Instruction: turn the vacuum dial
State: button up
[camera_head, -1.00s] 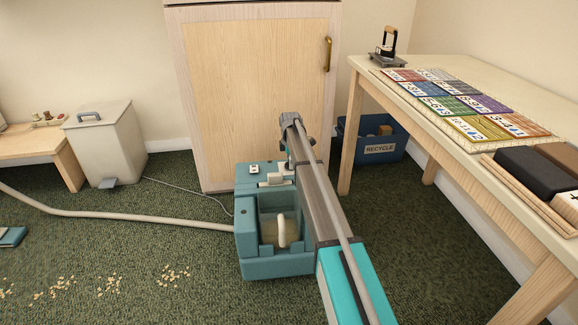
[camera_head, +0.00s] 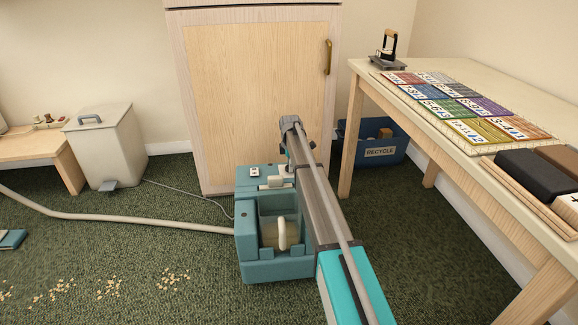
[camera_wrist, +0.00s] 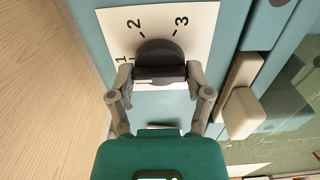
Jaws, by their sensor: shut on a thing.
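The vacuum (camera_head: 275,268) is a teal box on the carpet, in the middle of the head view. In the wrist view its dial (camera_wrist: 158,53) is a dark round knob with a raised grip bar, on a white plate (camera_wrist: 203,20) marked 1, 2 and 3. My gripper (camera_wrist: 160,74) is shut on the dial, with one finger at each end of the grip bar. I cannot tell which number the dial points to. In the head view my arm hides the dial and most of my gripper.
A pale hose (camera_head: 120,217) runs left from the vacuum. A wooden cabinet (camera_head: 250,90) stands behind it. Crumbs (camera_head: 110,287) lie on the carpet at left.

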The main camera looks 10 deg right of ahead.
jog(key=shift+m, duration=0.5)
jog(key=m, duration=0.4)
jog(key=shift+d+m, duration=0.15)
jog(key=shift+m, duration=0.15)
jog(key=m, duration=0.6)
jog(key=shift+s, duration=0.1)
jog(key=m, duration=0.6)
jog(key=shift+s+m, duration=0.1)
jog(key=shift+m, duration=0.3)
jog(key=m, duration=0.5)
jog(key=shift+m, duration=0.3)
jog(key=o, duration=1.1)
jog(key=shift+o, duration=0.2)
